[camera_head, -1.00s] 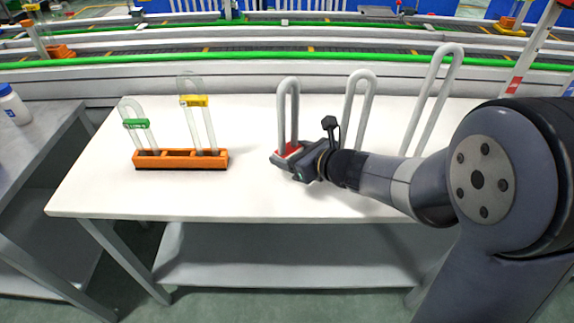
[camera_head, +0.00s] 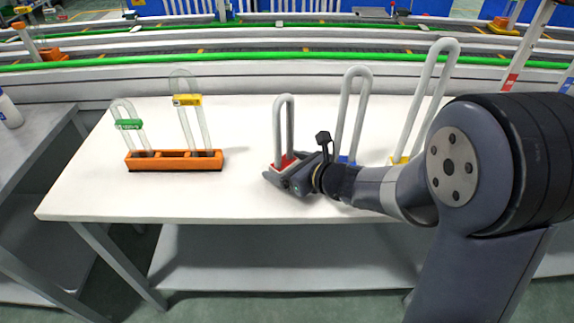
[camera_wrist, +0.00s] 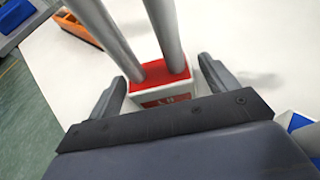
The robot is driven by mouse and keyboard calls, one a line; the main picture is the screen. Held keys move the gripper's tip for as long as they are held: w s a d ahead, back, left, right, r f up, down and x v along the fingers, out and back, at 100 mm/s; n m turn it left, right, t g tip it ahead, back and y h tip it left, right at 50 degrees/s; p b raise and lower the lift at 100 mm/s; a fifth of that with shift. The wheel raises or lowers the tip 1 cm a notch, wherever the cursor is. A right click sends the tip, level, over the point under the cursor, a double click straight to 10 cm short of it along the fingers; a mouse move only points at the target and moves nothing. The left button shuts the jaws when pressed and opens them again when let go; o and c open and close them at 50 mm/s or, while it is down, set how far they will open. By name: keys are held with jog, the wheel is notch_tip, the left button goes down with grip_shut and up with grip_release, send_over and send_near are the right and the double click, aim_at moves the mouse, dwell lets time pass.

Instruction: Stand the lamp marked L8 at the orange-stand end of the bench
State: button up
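The lamp with a grey U-shaped tube and a red-topped base (camera_head: 291,125) stands upright in my gripper (camera_head: 281,176), right of the orange stand. The orange stand (camera_head: 174,164) is at the bench's left end and holds two clear tubes, one with a green tag (camera_head: 128,124), one with a yellow tag (camera_head: 187,100). My gripper hides the base's bottom, so I cannot tell if it touches the bench.
A blue-based lamp (camera_head: 355,105) and a taller yellow-based lamp (camera_head: 428,95) stand to the right, beyond my arm. The white bench top (camera_head: 150,204) is clear between the orange stand and the held lamp. A conveyor with green rails (camera_head: 250,57) runs behind.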

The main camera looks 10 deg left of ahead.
jog(key=shift+r, duration=0.2)
jog(key=shift+s+d+r, duration=0.1)
jog(key=shift+d+r, duration=0.05)
jog(key=shift+d, duration=0.1)
jog(key=p+v, duration=0.2)
jog(key=v, duration=0.9)
jog(key=shift+s+d, duration=0.15)
